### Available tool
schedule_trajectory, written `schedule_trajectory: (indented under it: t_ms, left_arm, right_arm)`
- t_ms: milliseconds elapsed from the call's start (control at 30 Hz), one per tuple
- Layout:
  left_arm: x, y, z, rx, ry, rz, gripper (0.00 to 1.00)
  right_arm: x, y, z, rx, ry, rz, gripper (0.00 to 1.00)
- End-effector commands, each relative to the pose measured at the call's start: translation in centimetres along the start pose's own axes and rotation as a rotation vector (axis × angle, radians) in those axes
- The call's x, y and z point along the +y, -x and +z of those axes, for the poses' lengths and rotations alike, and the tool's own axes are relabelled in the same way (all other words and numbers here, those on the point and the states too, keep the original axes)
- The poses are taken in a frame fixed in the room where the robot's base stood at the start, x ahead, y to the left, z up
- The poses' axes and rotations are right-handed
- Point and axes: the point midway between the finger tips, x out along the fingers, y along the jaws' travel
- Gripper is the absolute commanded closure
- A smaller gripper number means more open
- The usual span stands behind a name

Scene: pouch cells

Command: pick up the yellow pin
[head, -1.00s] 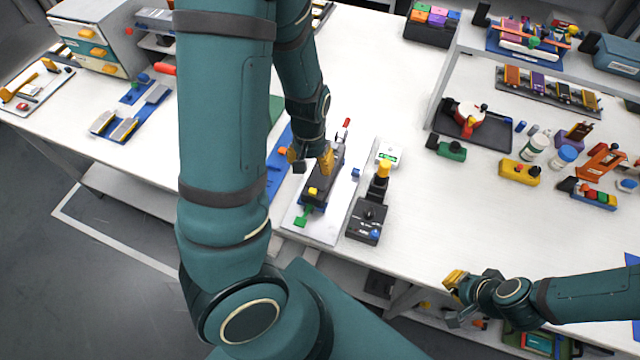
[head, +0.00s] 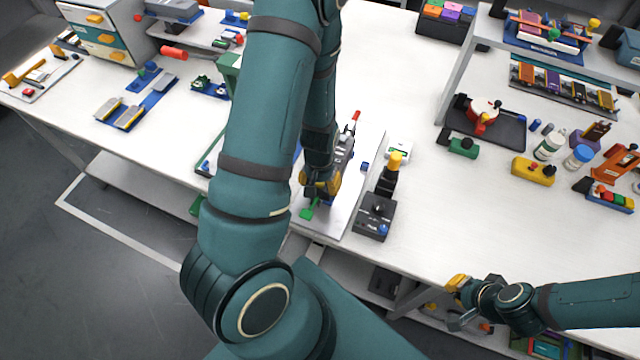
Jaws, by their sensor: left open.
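My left gripper (head: 319,188) is open and points down over the front part of a dark device (head: 343,150) on a white plate (head: 362,172). The small yellow piece that showed on this device earlier, which may be the yellow pin, is now hidden behind the gripper. I cannot tell whether the fingers touch it. A green piece (head: 308,212) sticks out at the device's front end, and a red-tipped part (head: 355,117) at its far end. My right gripper (head: 460,300) is off the table's front edge, its fingers apart and empty.
Right of the plate stands a black control box (head: 375,216) near a black post with a yellow top (head: 395,160). A dark tray (head: 508,130), a yellow block (head: 533,171) and bottles are further right. The table (head: 450,215) between is clear.

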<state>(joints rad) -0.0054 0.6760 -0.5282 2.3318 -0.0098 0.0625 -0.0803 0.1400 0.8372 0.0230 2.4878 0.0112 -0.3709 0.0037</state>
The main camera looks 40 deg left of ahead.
Motion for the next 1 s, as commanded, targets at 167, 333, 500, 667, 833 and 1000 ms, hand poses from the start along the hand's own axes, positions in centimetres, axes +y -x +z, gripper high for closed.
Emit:
schedule_trajectory:
  t_ms: [167,333,500,667,833,1000]
  left_arm:
    - [-0.01,-0.1,-0.01,0.0,0.0,0.0,0.43]
    - [-0.01,-0.09,0.0,0.0,0.0,0.0,0.59]
    - [-0.01,-0.08,0.01,0.0,0.0,0.0,0.84]
    - [-0.01,-0.08,0.01,0.0,0.0,0.0,0.88]
    - [-0.01,-0.08,0.02,0.0,0.0,0.0,0.88]
    - [0.03,0.84,-0.03,0.001,-0.002,0.0,0.88]
  right_arm:
    - [-0.01,0.0,-0.01,0.0,0.0,0.0,1.0]
    - [-0.01,0.01,0.0,0.0,0.0,0.0,1.0]
    - [-0.01,0.01,0.0,0.0,0.0,0.0,1.0]
    - [-0.01,0.01,0.0,0.0,0.0,0.0,1.0]
    - [-0.01,0.01,0.0,0.0,0.0,0.0,1.0]
    - [-0.1,0.26,-0.04,0.0,0.0,0.0,1.0]
